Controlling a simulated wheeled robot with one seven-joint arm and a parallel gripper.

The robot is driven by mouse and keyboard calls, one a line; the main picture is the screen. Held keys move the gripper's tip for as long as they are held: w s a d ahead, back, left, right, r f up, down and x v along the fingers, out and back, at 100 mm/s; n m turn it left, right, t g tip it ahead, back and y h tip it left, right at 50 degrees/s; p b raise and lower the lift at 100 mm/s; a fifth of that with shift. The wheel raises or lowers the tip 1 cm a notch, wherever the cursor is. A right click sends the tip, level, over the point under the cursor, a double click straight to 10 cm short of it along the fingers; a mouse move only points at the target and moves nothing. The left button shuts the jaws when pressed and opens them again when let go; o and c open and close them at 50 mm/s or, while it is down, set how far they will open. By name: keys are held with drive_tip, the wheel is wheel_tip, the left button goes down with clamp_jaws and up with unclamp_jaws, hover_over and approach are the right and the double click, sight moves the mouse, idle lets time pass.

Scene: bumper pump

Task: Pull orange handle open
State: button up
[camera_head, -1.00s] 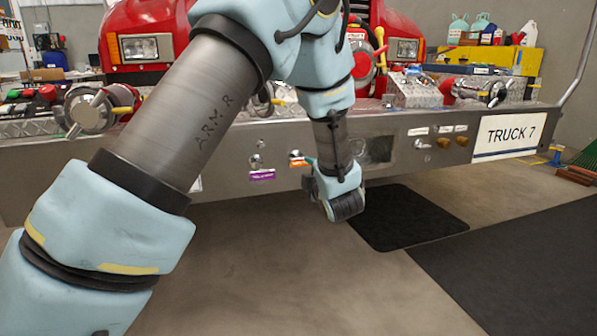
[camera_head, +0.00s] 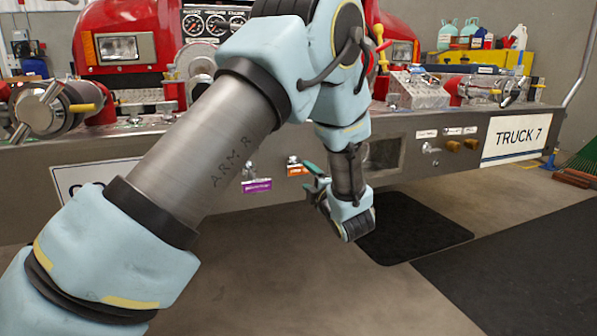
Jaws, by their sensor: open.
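The orange label (camera_head: 297,170) sits on the truck's grey bumper face, with a small metal handle (camera_head: 292,160) just above it. My gripper (camera_head: 314,182) is just right of and below the orange label, with its teal fingers toward the label. The fingers are open and hold nothing that I can see. I cannot tell whether a finger touches the bumper. The handle looks clear of the fingers. My wrist hides the bumper to the right of the label.
A purple label (camera_head: 257,185) with its own metal handle (camera_head: 248,171) is left of the orange one. Another metal handle (camera_head: 430,148) and brass fittings (camera_head: 461,145) are further right. A black mat (camera_head: 415,228) lies on the floor below.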

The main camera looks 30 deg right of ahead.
sight(301, 170)
drive_tip(key=w, duration=0.4)
drive_tip(key=w+d, duration=0.1)
drive_tip(key=w, duration=0.2)
drive_tip(key=shift+w+b, duration=0.1)
drive_tip(key=shift+b, duration=0.3)
drive_tip(key=shift+c, duration=0.2)
clamp_jaws()
idle(0.7)
